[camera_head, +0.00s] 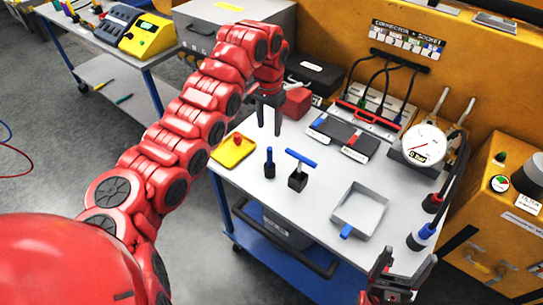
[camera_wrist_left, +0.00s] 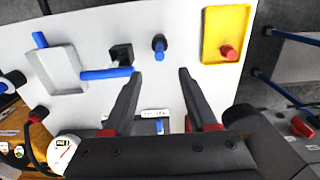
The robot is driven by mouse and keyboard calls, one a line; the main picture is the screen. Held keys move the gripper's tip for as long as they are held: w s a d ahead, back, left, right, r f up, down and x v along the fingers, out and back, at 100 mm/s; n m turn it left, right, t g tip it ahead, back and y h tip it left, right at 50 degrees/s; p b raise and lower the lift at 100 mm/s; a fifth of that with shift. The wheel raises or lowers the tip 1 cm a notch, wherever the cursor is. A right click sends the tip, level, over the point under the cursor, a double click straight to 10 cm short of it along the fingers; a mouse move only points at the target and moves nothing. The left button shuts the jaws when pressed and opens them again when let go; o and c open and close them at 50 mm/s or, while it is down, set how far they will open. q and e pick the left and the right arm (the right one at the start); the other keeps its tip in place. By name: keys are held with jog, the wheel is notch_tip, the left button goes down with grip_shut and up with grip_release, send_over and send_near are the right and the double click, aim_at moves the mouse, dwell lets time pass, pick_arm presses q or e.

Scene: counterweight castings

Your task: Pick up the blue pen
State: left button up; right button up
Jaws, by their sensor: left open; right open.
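A slim upright blue piece with a dark lower part (camera_head: 269,162), the most pen-like blue thing here, stands on the grey-white tabletop. In the left wrist view its blue body (camera_wrist_left: 159,46) shows beyond the fingertips. Beside it a blue crossbar sits on a black block (camera_head: 297,181); I cannot tell whether this bar is a pen. My left gripper (camera_head: 270,132) is open and empty, pointing down above the table behind the upright piece; its fingers also show in the left wrist view (camera_wrist_left: 160,73). My right gripper (camera_head: 404,264) is open at the table's front right corner.
A yellow tray (camera_head: 233,156) with a red knob lies left of the upright piece. A grey open tray (camera_head: 376,211) with a blue tab lies to the right. Dark panels (camera_head: 343,136), cables and a round gauge (camera_head: 423,147) fill the back. Bare tabletop lies between.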

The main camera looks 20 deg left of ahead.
aim_at(269, 148)
pick_arm(q)
notch_tip(269, 148, down, 10)
jog(key=shift+f+p, duration=0.1)
jog(key=shift+p, duration=0.5)
jog(key=shift+f+p, duration=0.15)
jog(key=shift+p, duration=0.15)
notch_tip(269, 148, down, 4)
jog(key=p, duration=0.2)
jog(key=shift+f+p, duration=0.1)
jog(key=shift+p, duration=0.25)
jog(key=shift+f, duration=0.35)
grip_shut()
